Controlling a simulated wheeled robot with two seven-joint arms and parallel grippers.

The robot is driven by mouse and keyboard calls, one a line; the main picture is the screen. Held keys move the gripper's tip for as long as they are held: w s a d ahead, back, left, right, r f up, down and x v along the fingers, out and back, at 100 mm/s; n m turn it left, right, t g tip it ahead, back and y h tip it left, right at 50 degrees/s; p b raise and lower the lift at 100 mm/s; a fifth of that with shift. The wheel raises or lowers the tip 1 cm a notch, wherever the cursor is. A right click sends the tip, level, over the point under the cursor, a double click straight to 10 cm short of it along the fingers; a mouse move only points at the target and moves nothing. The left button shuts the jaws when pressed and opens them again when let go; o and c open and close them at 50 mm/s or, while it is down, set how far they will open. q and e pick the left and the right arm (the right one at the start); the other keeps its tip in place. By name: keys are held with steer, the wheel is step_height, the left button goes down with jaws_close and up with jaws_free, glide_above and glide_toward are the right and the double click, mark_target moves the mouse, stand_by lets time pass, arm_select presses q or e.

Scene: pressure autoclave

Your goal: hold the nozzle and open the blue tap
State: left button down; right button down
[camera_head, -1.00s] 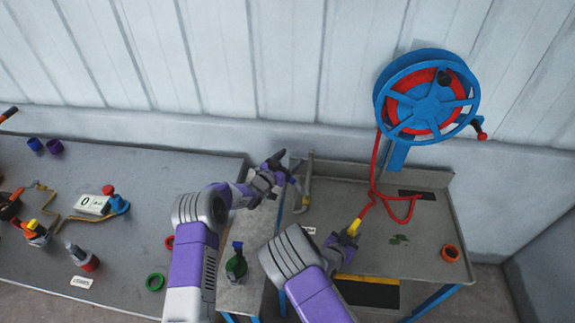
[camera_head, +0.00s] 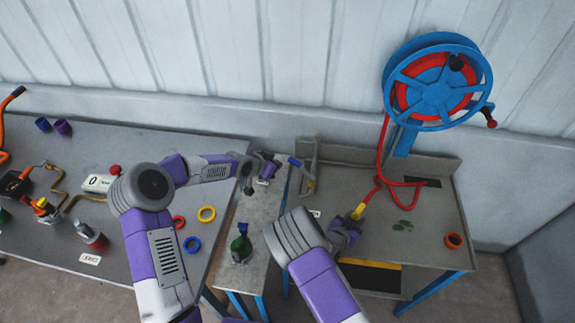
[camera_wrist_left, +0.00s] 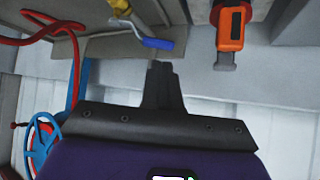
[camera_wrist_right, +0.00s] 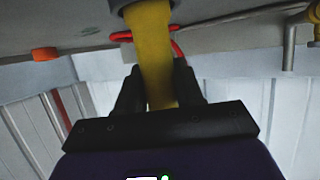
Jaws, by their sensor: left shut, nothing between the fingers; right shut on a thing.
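The blue tap handle (camera_head: 295,162) sticks out to the left of a grey upright pipe (camera_head: 312,165) at the back left of the metal sink table. It also shows in the left wrist view (camera_wrist_left: 158,43), just beyond the fingertips. My left gripper (camera_head: 275,163) is shut and empty, just left of the handle, with a small gap. The yellow nozzle (camera_head: 358,212) is on the end of the red hose (camera_head: 383,165). My right gripper (camera_head: 352,225) is shut on the nozzle, which stands between its fingers in the right wrist view (camera_wrist_right: 151,60).
A blue and red hose reel (camera_head: 437,82) stands behind the table. Coloured rings and instruments are on the left bench (camera_head: 150,140).

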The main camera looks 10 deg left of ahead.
mark_target(293, 159)
steer(key=shift+f, duration=0.1)
arm_select(q)
steer(key=x, duration=0.9)
steer(key=shift+w+d, duration=0.15)
steer(key=shift+w, duration=0.4)
steer(key=shift+w+d, duration=0.15)
steer(key=shift+w, duration=0.5)
steer(key=shift+w+d, duration=0.25)
steer(key=shift+w, duration=0.25)
steer(key=shift+w+d, duration=0.25)
steer(key=shift+w, duration=0.25)
steer(key=shift+w+d, duration=1.75)
steer(key=shift+d, duration=0.25)
